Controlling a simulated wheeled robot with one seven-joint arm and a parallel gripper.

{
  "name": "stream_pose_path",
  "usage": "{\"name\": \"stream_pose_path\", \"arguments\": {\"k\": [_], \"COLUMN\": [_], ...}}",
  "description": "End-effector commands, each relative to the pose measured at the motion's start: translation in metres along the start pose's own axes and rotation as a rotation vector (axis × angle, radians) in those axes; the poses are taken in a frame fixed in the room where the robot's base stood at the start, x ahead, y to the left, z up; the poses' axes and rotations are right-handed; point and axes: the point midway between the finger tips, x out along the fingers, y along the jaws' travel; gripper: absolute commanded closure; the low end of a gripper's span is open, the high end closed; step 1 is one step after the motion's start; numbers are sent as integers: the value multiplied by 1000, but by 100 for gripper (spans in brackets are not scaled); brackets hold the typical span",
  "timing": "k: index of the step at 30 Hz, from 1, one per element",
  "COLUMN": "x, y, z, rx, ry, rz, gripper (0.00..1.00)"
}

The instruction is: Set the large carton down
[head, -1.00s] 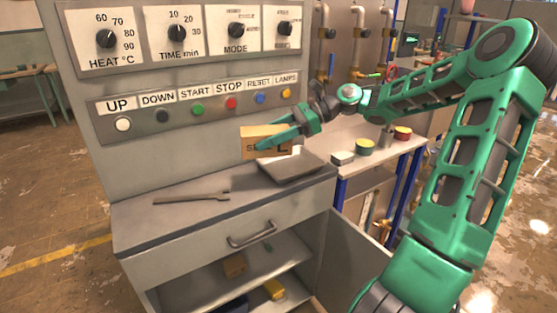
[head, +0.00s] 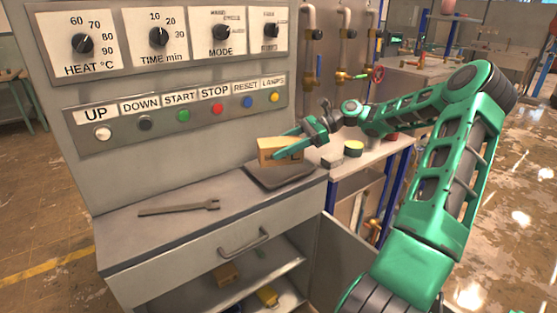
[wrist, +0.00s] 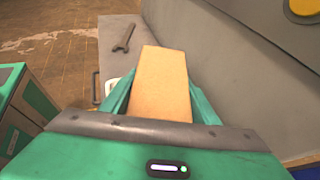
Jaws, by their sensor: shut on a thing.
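The large carton (head: 272,151) is a tan box with dark lettering on its front. My gripper (head: 288,149) is shut on it, with green fingers along its sides. In the head view the carton is over the dark shallow tray (head: 262,180) at the right end of the counter. I cannot tell whether it touches the tray. In the wrist view the carton (wrist: 161,88) fills the space between the two green fingers, and its plain top faces the camera.
A wrench (head: 180,208) lies on the counter (head: 130,235) to the left. The control panel (head: 180,115) rises behind. Below, an open cabinet holds a small box (head: 226,273) and a yellow item (head: 267,296).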

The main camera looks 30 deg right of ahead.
Motion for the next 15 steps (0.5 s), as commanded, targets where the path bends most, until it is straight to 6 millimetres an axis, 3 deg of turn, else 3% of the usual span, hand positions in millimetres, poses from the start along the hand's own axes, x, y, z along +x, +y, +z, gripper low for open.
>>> {"name": "stream_pose_path", "arguments": {"k": [15], "x": [16], "y": [-1], "z": [-39], "rx": [-1], "ry": [0], "rz": [1], "gripper": [70]}}
